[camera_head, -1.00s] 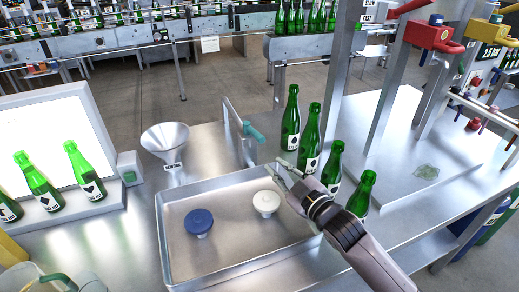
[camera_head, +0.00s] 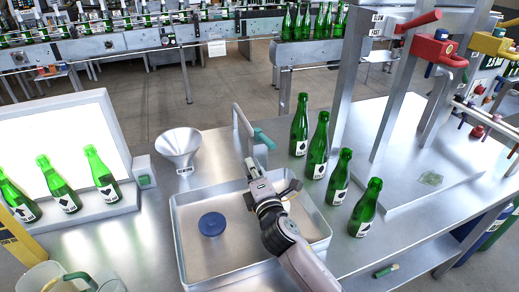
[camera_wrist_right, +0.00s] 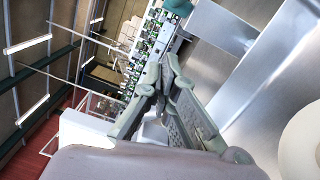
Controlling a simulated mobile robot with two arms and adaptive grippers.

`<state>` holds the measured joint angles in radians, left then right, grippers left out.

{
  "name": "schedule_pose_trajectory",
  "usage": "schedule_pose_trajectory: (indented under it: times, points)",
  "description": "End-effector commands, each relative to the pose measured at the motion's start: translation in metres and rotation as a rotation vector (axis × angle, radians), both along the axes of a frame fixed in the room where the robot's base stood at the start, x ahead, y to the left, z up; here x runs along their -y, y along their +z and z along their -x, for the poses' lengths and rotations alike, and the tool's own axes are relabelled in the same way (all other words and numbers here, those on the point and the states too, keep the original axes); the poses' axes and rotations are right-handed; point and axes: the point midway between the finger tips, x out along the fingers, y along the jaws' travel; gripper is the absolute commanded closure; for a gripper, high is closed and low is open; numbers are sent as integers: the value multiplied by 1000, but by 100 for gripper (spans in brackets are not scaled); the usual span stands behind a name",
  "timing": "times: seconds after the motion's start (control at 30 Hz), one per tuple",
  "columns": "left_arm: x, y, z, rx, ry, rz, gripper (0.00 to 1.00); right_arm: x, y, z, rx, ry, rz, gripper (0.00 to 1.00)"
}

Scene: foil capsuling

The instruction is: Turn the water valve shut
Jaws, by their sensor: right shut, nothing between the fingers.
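The water valve shows as a teal lever (camera_head: 263,139) on a thin grey pipe behind the metal tray (camera_head: 180,235). A teal piece at the top edge of the right wrist view (camera_wrist_right: 178,6) looks like the same lever. My right gripper (camera_head: 252,165) is shut and empty. Its fingertips are over the tray's back edge, just below the lever in the picture and apparently apart from it. In the right wrist view its fingers (camera_wrist_right: 165,75) meet at the tips. My left gripper is not in view.
A blue knob-like piece (camera_head: 211,224) lies in the tray. A white round piece (camera_wrist_right: 303,145) shows in the right wrist view. A funnel (camera_head: 179,145) stands left of the valve. Several green bottles (camera_head: 318,150) stand close to its right. A lit panel (camera_head: 60,140) is at left.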

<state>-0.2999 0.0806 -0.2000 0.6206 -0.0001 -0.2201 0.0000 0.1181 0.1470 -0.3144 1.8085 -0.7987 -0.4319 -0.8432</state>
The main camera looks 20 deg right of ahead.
Motion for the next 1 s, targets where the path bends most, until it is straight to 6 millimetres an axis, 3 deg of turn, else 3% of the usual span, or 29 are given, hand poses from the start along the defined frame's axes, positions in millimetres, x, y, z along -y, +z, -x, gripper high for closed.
schedule_pose_trajectory:
  times: [0.17,0.3,0.43,1.0]
  points:
    - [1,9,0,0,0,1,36,1,5,-36,0,0,0,100]
    - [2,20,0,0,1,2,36,24,9,-38,-2,0,2,100]
    - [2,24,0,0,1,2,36,34,10,-40,-1,0,0,100]
    - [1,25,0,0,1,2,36,44,9,-39,0,5,0,100]
